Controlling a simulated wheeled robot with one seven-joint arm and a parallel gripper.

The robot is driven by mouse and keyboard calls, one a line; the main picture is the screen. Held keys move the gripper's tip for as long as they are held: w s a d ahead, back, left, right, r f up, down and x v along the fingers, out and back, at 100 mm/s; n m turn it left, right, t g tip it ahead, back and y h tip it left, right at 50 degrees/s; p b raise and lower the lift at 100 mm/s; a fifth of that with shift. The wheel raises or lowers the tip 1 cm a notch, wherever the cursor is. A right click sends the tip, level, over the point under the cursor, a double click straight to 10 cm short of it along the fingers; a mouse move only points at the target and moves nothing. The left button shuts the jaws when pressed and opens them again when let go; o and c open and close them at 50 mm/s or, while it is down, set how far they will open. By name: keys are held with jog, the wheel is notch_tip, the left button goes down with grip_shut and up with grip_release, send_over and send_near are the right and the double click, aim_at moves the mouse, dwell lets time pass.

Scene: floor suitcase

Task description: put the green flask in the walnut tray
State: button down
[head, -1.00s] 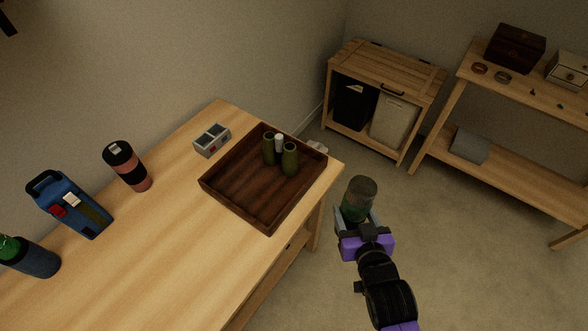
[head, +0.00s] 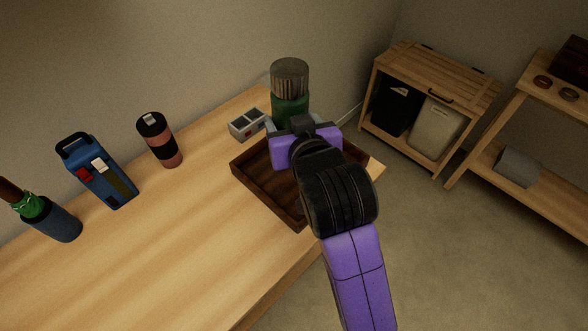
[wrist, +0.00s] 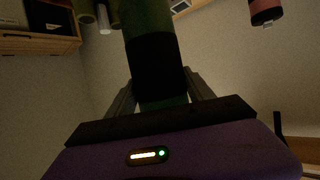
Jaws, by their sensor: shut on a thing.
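My gripper (head: 291,126) is shut on the green flask (head: 290,108), which has a ribbed grey-brown top and stands roughly upright in the jaws. In the wrist view the flask (wrist: 150,25) shows its green body and a dark band between the fingers. The walnut tray (head: 265,192) is on the wooden table; my gripper and arm cover much of it. The flask appears in front of or above the tray's far side; its exact height is unclear.
A grey divided box (head: 247,126) stands beside the tray's far left. A black-and-pink tumbler (head: 160,140), a blue carrier (head: 98,172) and a bottle in a blue sleeve (head: 48,217) stand along the left. The table's front-middle is clear. A slatted cabinet (head: 430,90) stands beyond.

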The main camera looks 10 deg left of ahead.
notch_tip(320, 180, down, 16)
dwell(0.5)
jog(key=shift+f+b, duration=0.1)
jog(key=shift+b, duration=0.2)
jog(key=shift+c, duration=1.9)
grip_release()
jog(key=v, duration=1.2)
